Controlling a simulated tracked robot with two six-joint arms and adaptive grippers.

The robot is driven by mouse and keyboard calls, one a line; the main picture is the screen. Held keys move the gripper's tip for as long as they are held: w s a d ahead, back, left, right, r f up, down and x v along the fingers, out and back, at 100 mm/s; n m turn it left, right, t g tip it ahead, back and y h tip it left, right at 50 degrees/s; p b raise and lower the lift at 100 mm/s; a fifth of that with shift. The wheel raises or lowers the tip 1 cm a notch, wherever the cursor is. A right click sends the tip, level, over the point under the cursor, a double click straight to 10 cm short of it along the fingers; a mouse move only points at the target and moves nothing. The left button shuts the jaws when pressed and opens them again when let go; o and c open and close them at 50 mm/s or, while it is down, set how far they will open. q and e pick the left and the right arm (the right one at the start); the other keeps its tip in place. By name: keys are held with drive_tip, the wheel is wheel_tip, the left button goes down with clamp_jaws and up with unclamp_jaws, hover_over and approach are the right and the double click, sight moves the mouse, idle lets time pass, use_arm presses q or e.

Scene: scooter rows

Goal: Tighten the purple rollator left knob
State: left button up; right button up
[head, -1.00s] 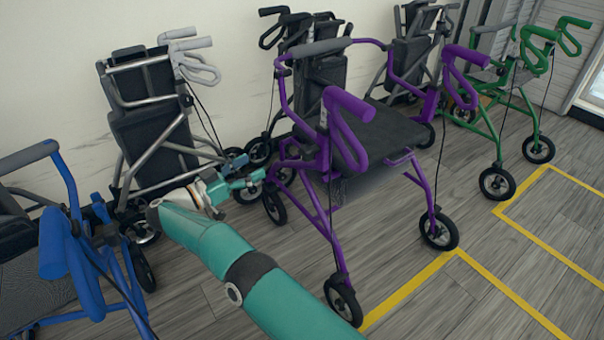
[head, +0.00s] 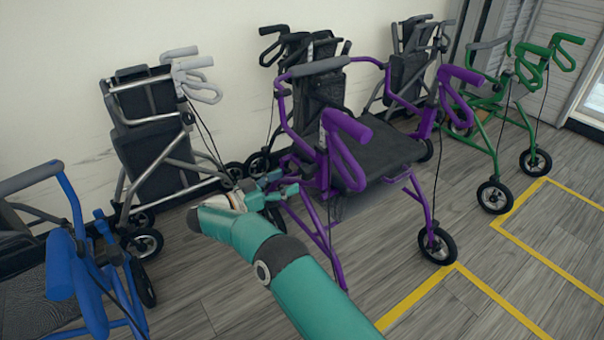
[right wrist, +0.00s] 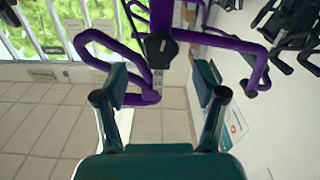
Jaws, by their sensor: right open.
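The purple rollator (head: 396,150) stands upright in the middle of the head view, with a dark seat and purple looped handles. My right gripper (head: 275,187) is at the left side of its frame in the head view. In the right wrist view the gripper (right wrist: 162,82) is open, its two green fingers apart with nothing between the tips. A dark lobed knob (right wrist: 160,47) on the purple frame shows beyond the fingertips, roughly centred between them. I cannot make out this knob in the head view. My left gripper is not in view.
A blue rollator (head: 62,262) stands at the lower left and a grey one (head: 155,145) behind it. Dark rollators (head: 310,50) stand by the wall, and a green one (head: 487,130) is at the right. Yellow lines (head: 500,310) mark clear floor at the lower right.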

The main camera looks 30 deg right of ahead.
sight(302, 174)
drive_tip(key=d, duration=0.5)
drive_tip(key=d+b, duration=0.1)
drive_tip(key=d, duration=0.1)
drive_tip(key=shift+w+d, duration=0.2)
drive_tip(key=shift+w, duration=0.1)
drive_tip(key=shift+c, duration=0.4)
